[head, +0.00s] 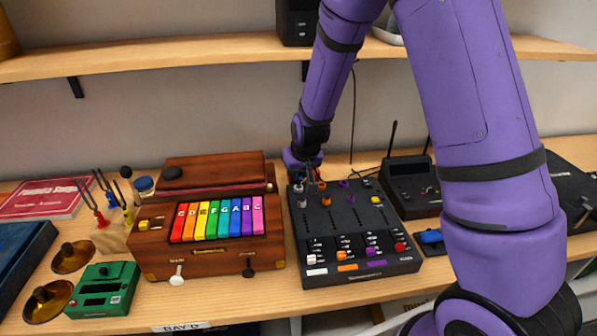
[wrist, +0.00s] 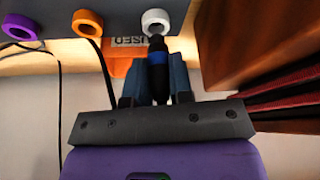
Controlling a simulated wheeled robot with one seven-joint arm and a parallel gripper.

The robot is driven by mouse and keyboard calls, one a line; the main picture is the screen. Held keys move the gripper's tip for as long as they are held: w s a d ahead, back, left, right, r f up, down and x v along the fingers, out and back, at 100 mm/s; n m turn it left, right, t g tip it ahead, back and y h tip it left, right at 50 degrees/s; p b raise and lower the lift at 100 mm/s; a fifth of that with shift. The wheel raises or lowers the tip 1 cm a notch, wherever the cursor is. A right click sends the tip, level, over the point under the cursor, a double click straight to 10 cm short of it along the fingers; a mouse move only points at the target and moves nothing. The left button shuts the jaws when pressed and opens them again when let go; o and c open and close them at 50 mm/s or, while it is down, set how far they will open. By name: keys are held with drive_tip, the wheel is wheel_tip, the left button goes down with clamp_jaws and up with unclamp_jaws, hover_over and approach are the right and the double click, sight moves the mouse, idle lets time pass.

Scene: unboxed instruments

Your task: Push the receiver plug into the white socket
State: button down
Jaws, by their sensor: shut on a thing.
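My gripper (wrist: 158,75) is shut on the receiver plug (wrist: 157,62), a black cylinder with a blue band, in the wrist view. The plug's narrow end points at the white socket (wrist: 155,22), a white ring on the dark mixer's back edge. Its tip meets or overlaps the ring's lower rim in the picture; I cannot tell whether it is inside. In the head view my gripper (head: 305,168) is at the back left of the black mixer (head: 350,245), and the plug is not clear there.
An orange socket (wrist: 87,22) with a cable near it and a purple socket (wrist: 20,27) sit beside the white one. An orange block (wrist: 125,68) is behind the plug. A wooden instrument box (head: 207,262) stands close left of the mixer, a radio unit (head: 408,185) to its right.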

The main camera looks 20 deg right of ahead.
drive_tip(key=shift+f, duration=1.1)
idle(0.7)
drive_tip(key=c, duration=0.9)
unclamp_jaws()
drive_tip(key=shift+r, duration=0.15)
drive_tip(key=s+d+f+v, duration=0.1)
drive_tip(key=s+d+v, duration=0.1)
drive_tip(key=v, duration=1.3)
drive_tip(key=s+d+f+v, duration=0.1)
drive_tip(key=s+v, duration=0.2)
drive_tip(key=v, duration=1.2)
drive_tip(key=shift+m+t, duration=0.3)
drive_tip(key=shift+m, duration=0.1)
drive_tip(key=s+d+r, duration=0.1)
drive_tip(key=s+r, duration=0.1)
drive_tip(key=s, duration=0.3)
drive_tip(key=s+d+r, duration=0.1)
drive_tip(key=s+r, duration=0.1)
drive_tip(key=s, duration=0.4)
drive_tip(key=s+d+r, duration=0.1)
drive_tip(key=s+r, duration=0.1)
drive_tip(key=s, duration=0.3)
drive_tip(key=shift+s, duration=0.2)
